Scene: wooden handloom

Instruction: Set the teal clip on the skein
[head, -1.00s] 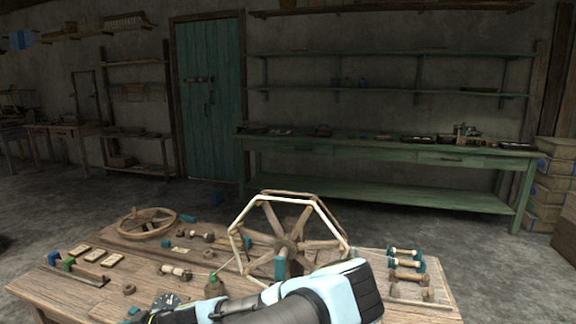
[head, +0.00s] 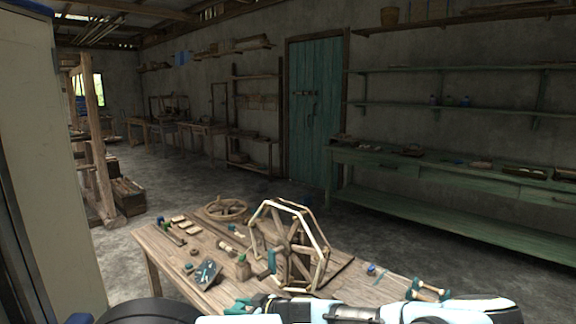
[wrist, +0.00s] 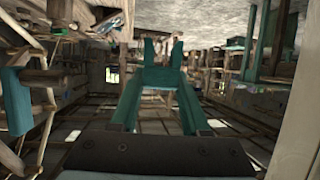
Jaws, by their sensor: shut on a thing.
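The teal clip (wrist: 162,72) shows in the wrist view as a U shape with two prongs pointing away from me. My gripper (wrist: 160,92) is shut on its base. In the head view my gripper (head: 243,306) is low, at the near side of the table, in front of the reel and apart from it. The clip cannot be made out clearly there. The skein (head: 318,231) is a pale cream band around the rim of the upright wooden reel (head: 290,247). Part of the reel shows at the left of the wrist view.
The wooden table (head: 158,258) carries a flat wooden wheel (head: 222,208), a dark teal board (head: 207,274), a small bottle (head: 243,267) and several spools. A spool rack (head: 428,289) stands at the right. A pale upright panel (head: 55,170) is close on the left.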

